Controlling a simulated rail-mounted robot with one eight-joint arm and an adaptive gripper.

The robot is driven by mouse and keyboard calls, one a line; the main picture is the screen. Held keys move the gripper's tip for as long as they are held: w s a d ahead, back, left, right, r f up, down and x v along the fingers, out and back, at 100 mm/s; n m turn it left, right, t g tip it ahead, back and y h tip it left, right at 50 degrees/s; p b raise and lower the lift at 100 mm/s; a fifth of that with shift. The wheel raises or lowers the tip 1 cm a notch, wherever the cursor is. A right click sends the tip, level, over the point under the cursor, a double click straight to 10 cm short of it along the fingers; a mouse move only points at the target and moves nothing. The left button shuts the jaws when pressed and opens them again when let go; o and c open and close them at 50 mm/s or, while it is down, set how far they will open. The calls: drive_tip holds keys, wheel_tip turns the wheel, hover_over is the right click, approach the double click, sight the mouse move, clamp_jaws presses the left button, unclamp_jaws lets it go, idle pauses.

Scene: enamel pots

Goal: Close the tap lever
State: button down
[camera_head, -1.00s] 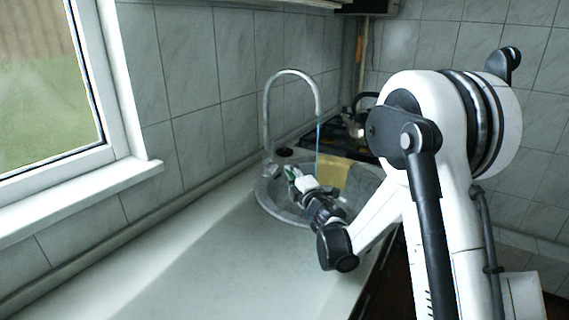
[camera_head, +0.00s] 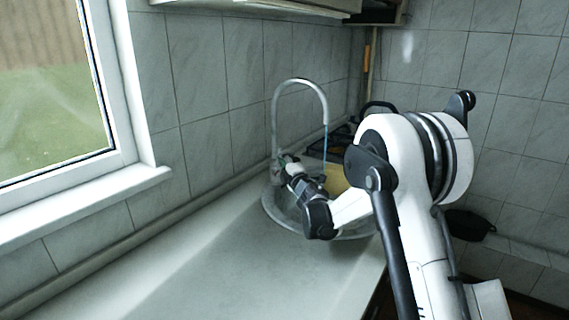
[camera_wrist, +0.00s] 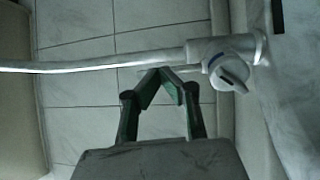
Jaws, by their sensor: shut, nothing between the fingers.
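The tap (camera_head: 300,82) is a tall curved metal spout at the back of the sink, with a thin blue stream of water (camera_head: 325,145) falling from its end. In the wrist view, the tap body (camera_wrist: 228,48) is at the upper right, with its long spout running left and a round knob-like part (camera_wrist: 231,73) below. I cannot clearly tell the lever from the other tap parts. My gripper (camera_head: 287,160) is at the tap's base. In the wrist view, my gripper (camera_wrist: 163,72) is shut and empty, its fingertips just left of the tap body; contact is unclear.
The round metal sink (camera_head: 275,210) lies below, with a yellow item (camera_head: 336,179) partly hidden behind my arm. A tiled wall (camera_head: 235,100) stands close behind the tap. The counter (camera_head: 190,260) is clear in front. A stove and a dark kettle are beyond the sink.

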drive_tip(key=shift+b+x, duration=0.6)
drive_tip(key=shift+x, duration=0.3)
drive_tip(key=shift+w+r, duration=0.1)
drive_tip(key=shift+r, duration=0.1)
